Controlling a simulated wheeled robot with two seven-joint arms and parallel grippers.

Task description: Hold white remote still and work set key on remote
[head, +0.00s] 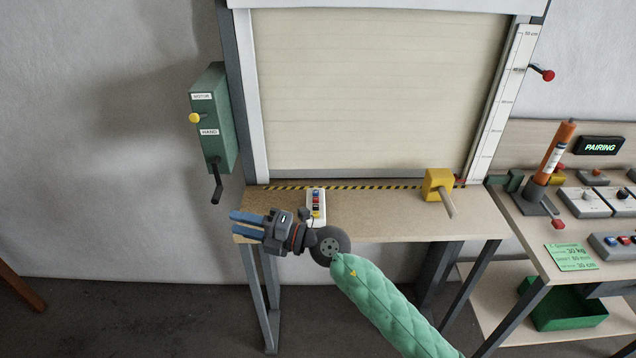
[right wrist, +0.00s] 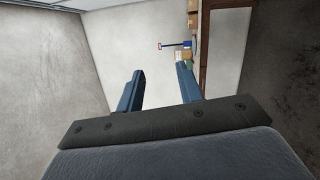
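The white remote (head: 316,203) lies on the wooden bench top below the shutter, near the bench's left end. It has blue, red and yellow keys; its key labels are too small to read. My right gripper (head: 234,224) is just left of and nearer than the remote, past the bench's front left corner, with its fingers pointing left. In the right wrist view its two blue fingers (right wrist: 156,88) stand apart with nothing between them. The remote does not show in the right wrist view. My left gripper is not in view.
A yellow block with a handle (head: 438,185) stands on the bench's right part. A green motor/hand box (head: 214,120) with a crank hangs at the left. The right-hand table holds a pairing display (head: 600,145), an orange tube (head: 556,152) and several control boxes. The bench middle is clear.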

